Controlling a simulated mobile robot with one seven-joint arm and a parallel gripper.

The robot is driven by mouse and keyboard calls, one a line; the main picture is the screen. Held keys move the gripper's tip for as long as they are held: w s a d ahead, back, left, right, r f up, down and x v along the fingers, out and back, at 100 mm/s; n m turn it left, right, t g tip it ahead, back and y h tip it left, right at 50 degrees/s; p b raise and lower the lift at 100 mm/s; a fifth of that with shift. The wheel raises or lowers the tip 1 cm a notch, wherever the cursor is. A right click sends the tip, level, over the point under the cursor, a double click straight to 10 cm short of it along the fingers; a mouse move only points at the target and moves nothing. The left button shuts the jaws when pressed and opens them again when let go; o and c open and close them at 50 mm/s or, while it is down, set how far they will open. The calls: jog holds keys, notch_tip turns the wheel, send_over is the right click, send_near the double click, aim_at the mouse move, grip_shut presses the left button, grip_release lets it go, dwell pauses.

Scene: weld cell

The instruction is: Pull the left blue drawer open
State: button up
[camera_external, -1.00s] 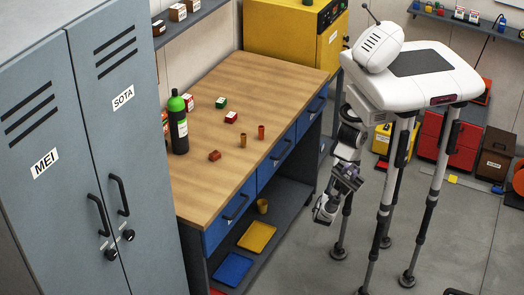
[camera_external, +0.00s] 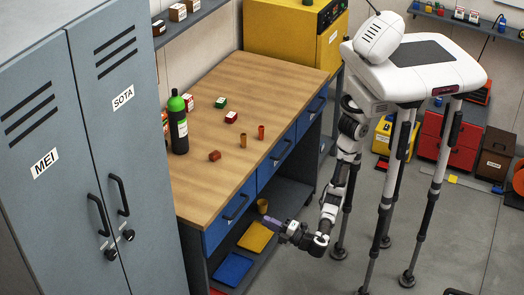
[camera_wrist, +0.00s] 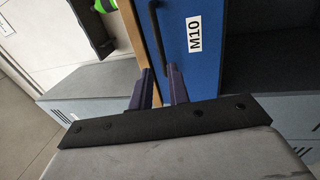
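The left blue drawer (camera_external: 222,227) is the nearest drawer under the wooden top of the workbench (camera_external: 238,90), and looks shut. Its front has a black bar handle (camera_external: 237,207). In the wrist view, the blue front (camera_wrist: 235,50) carries an M10 label, and the black handle (camera_wrist: 156,30) stands ahead of my fingertips, roughly in line with the gap between them. My gripper (camera_wrist: 159,70) is open, with two dark purple fingers apart and nothing between them. In the external view my gripper (camera_external: 268,224) is low in front of the drawer, apart from its handle.
Two more blue drawers (camera_external: 276,153) run along the bench. A lower shelf holds a yellow bin (camera_external: 255,237) and a blue bin (camera_external: 233,268). Grey lockers (camera_external: 115,170) are at left.

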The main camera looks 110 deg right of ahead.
aim_at(241, 206)
jog(key=shift+p+x, duration=1.55)
jog(key=shift+x, duration=4.85)
jog(key=shift+r, duration=0.1)
jog(key=shift+c, duration=0.4)
grip_shut()
